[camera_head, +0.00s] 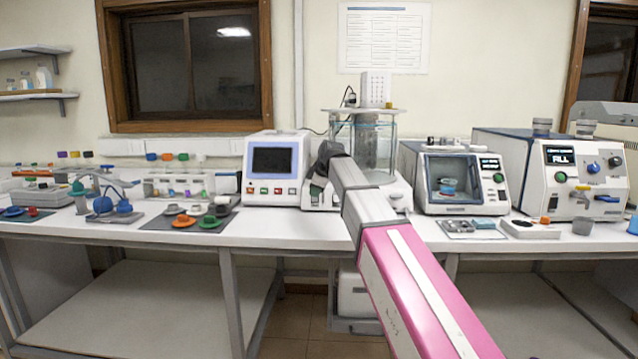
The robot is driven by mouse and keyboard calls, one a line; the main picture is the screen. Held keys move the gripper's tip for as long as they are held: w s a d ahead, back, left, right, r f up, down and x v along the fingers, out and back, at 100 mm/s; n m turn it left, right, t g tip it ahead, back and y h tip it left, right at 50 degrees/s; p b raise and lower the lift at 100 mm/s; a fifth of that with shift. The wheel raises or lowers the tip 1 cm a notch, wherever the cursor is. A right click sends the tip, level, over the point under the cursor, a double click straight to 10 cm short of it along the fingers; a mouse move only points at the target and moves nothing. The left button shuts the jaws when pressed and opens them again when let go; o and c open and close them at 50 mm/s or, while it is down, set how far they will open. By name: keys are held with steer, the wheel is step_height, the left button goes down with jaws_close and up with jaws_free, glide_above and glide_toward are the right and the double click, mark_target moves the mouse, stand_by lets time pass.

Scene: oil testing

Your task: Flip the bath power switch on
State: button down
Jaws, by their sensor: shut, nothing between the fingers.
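The bath is a clear glass vessel (378,148) with a lid and a white block on top, standing on a white base (399,198) at the middle of the bench. My arm reaches up from the lower right and crosses in front of the bath. Its dark end bends down at the left side of the bath, and my gripper (317,188) is close to the left front of the base. It looks shut and empty. Whether it touches the base cannot be told. The power switch cannot be made out; my arm and gripper cover part of the base front.
A white instrument with a dark screen (272,161) stands close left of my gripper. A boxy chamber unit (452,181) and a larger unit with a lit display (561,157) stand to the right. Dark mats with coloured dishes (184,222) lie on the left bench.

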mark_target(312, 202)
steer(key=shift+w+f, duration=0.25)
steer(key=shift+w, duration=0.6)
steer(key=shift+w+f, duration=0.25)
steer(key=shift+w, duration=0.55)
steer(key=shift+w, duration=0.35)
steer(key=shift+s+f, duration=0.15)
steer(key=shift+s+f, duration=0.3)
steer(key=shift+s, duration=0.35)
steer(key=shift+r, duration=0.1)
